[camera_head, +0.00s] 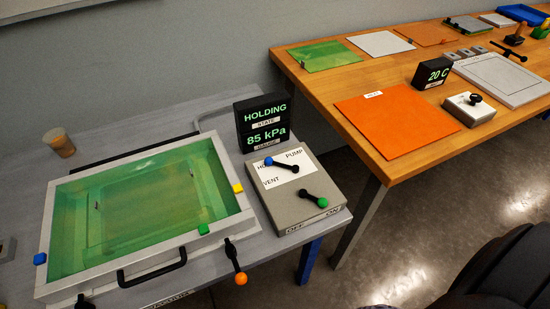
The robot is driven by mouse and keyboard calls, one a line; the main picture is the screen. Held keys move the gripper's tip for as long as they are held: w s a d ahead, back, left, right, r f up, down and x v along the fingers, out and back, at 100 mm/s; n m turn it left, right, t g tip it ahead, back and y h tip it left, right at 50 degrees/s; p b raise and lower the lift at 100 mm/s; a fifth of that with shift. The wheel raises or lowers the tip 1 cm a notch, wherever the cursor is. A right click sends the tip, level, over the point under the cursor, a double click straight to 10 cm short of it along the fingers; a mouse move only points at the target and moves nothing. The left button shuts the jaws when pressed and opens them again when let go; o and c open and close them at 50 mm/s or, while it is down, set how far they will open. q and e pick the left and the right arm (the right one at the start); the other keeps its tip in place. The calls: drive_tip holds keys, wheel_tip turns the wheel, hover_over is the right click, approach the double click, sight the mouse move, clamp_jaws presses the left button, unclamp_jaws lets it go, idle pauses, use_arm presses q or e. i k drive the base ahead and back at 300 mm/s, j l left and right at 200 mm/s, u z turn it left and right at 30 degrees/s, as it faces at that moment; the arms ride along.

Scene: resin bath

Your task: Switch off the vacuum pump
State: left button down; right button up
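The grey pump control box (283,216) stands on the grey bench, right of the resin bath. Its lower lever (312,199) has a green knob, which lies to the right, on the side of the "ON" label; "OFF" is printed at the left of the front edge. An upper lever (281,165) has a blue knob at its left end, partly covering a label starting "HO"; "PUMP" and "VENT" are also printed on that plate. The displays behind read "HOLDING" (265,112) and "85 kPa" (266,136).
The bath (215,230) with green contents fills the left bench. An orange-knobbed lever (237,262) stands at its front right, near a black handle (152,271). A wooden table (330,84) with sheets and a "20 C" display (432,74) is at the right. A dark shape fills the lower right corner.

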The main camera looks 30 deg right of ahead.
sight(322, 202)
drive_tip(key=k+l+z, duration=0.1)
drive_tip(key=z, duration=1)
drive_tip(key=k+l, duration=0.1)
